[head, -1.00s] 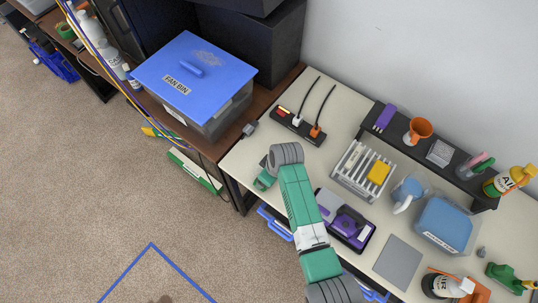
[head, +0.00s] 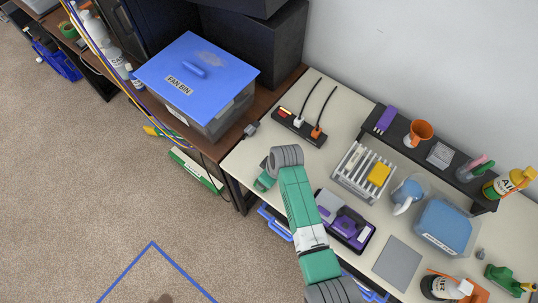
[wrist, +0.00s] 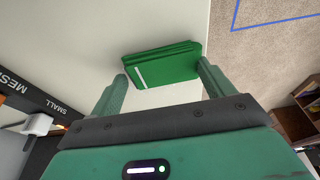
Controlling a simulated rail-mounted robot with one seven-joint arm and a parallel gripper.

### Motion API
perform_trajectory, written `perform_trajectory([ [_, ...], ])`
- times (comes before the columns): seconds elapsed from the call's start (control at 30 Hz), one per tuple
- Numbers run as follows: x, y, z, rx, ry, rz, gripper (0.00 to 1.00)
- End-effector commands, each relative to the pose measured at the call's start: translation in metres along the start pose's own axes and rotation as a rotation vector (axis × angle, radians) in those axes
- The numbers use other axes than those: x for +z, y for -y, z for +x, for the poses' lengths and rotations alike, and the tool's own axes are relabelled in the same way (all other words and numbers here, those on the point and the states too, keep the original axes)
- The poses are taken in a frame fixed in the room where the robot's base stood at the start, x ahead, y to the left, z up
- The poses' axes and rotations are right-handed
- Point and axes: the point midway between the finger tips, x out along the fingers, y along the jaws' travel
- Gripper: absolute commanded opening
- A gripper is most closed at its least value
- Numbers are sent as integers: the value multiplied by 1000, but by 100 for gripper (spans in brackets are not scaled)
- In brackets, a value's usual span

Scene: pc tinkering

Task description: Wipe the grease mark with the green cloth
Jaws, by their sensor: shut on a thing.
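My gripper (head: 263,183) is at the left front corner of the cream worktable. In the wrist view my gripper (wrist: 164,72) is shut on the green cloth (wrist: 170,66), a folded stack with a white stripe, held between the two fingers close to the table edge. In the head view my wrist mostly hides the cloth. I see no sure grease mark on the tabletop.
A black power strip (head: 299,127) with plugs lies behind my gripper. A white rack (head: 349,172) with a yellow block, a purple case (head: 352,237), a blue-lidded box (head: 444,226) and a grey mat (head: 398,263) stand to the right. Bare tabletop (head: 350,105) lies at the back.

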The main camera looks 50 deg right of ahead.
Motion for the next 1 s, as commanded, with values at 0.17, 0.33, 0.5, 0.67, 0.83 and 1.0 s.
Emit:
perform_trajectory([
  [0.17, 0, 17, -4, -2, 2, -2, 43],
  [0.33, 0, 18, -1, -1, 1, 0, 43],
  [0.5, 1, 6, 2, 1, 0, 0, 43],
  [0.67, 1, -6, 3, -1, 2, -1, 43],
  [0.83, 2, -3, 1, -2, 3, -1, 43],
  [1.0, 1, 11, -2, -4, 5, -2, 43],
])
